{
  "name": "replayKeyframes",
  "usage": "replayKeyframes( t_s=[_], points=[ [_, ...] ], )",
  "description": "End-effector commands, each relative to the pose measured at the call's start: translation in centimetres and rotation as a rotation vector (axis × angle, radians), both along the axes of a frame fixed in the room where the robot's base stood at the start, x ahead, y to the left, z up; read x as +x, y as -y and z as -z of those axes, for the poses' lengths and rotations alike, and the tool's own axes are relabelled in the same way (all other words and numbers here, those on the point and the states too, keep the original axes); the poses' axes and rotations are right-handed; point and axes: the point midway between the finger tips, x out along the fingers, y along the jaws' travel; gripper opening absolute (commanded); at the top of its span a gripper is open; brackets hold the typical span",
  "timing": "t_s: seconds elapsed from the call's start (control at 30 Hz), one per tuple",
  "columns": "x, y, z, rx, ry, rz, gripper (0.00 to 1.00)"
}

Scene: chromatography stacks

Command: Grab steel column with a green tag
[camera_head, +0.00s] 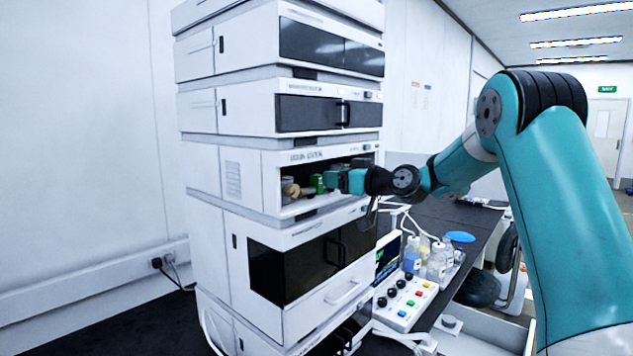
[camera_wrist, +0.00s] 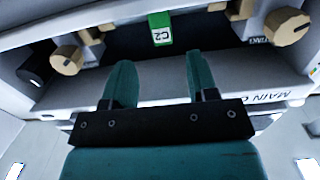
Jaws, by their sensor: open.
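A green tag (camera_wrist: 161,21) with a white label reading "C2" shows at the top middle of the wrist view, inside the open bay of the stack. It also shows as a small green block in the head view (camera_head: 317,184). The steel column itself I cannot make out clearly; it seems cut off by the top edge of the wrist view. My gripper (camera_wrist: 158,57) is open and empty, its two teal fingers apart and pointing into the bay, with the tag ahead between their lines. In the head view my gripper (camera_head: 334,180) is at the bay's opening, right of the tag.
Tan round fittings (camera_wrist: 67,60) stand left in the bay, and another (camera_wrist: 285,26) at the right. The white bay sill (camera_wrist: 240,75) lies under my fingers. In the head view, bottles (camera_head: 436,262) and a button panel (camera_head: 404,302) stand on the bench right of the stack.

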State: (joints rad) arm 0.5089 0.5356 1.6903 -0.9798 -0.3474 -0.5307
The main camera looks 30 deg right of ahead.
Motion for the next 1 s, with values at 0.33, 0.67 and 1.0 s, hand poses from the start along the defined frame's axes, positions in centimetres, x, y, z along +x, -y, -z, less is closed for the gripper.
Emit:
replayKeyframes(
  t_s=[0.33,0.67,1.0],
  points=[
    [3.8,-2.1,-0.1,0.000,-0.001,-0.002,0.53],
    [4.4,-2.2,0.3,0.000,0.000,0.000,0.51],
    [4.4,-2.2,0.3,-0.001,0.000,0.000,0.00]
  ],
)
